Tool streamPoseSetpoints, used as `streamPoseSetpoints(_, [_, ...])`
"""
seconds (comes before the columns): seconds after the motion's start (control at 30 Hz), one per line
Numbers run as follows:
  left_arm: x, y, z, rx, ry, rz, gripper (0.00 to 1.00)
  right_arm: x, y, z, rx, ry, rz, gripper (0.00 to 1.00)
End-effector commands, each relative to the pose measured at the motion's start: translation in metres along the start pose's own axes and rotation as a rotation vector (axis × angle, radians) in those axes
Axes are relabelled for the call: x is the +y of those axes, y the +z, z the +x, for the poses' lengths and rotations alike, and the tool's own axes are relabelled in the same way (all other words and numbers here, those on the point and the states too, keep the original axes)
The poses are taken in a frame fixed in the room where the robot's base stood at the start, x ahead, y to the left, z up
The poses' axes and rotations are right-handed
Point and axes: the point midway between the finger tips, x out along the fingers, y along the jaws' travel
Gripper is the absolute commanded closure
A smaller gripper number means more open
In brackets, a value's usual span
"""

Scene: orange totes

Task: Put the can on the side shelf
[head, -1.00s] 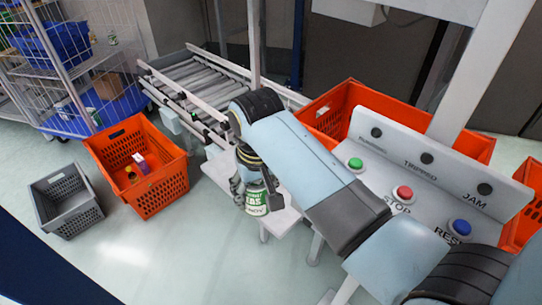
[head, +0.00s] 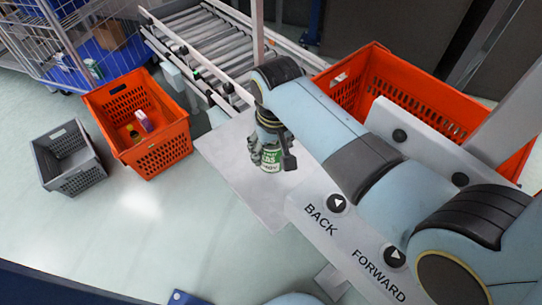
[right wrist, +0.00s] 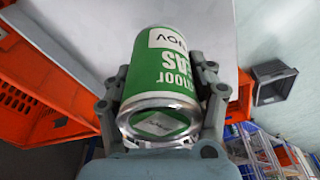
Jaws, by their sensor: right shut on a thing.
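The can (head: 271,159) is green and white with a metal rim. In the head view it is in my right gripper (head: 272,150), over or on the grey-white side shelf (head: 236,172); I cannot tell whether it touches. In the right wrist view the can (right wrist: 168,75) lies between both fingers of the right gripper (right wrist: 163,100), its metal end toward the camera. The pale shelf surface (right wrist: 215,25) shows behind it. My left gripper is not in view.
An orange tote (head: 160,150) with a few small items and a grey crate (head: 68,155) stand on the floor at left. A roller conveyor (head: 205,45) is behind the shelf. Another orange tote (head: 425,95) stands at right. A panel with BACK and FORWARD buttons (head: 345,235) is close to my arm.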

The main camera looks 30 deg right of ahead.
Motion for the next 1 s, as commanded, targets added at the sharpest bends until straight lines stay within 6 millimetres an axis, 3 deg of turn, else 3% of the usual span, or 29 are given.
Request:
streamPoseSetpoints(0.23, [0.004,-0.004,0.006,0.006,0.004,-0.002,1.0,0.0,0.005,0.036,0.0,0.0,0.001,0.9])
streamPoseSetpoints(0.6, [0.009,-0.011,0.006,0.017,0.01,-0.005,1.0,0.0,0.006,0.04,0.001,0.0,0.001,0.9])
streamPoseSetpoints(0.63, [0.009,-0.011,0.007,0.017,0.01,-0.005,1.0,0.0,0.006,0.041,0.0,0.0,0.001,0.42])
streamPoseSetpoints(0.83, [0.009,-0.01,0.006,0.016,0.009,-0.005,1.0,0.0,0.006,0.04,0.0,0.0,0.001,0.17])
streamPoseSetpoints(1.0, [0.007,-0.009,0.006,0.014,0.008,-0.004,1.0,0.0,0.006,0.04,0.0,0.0,0.001,0.17])
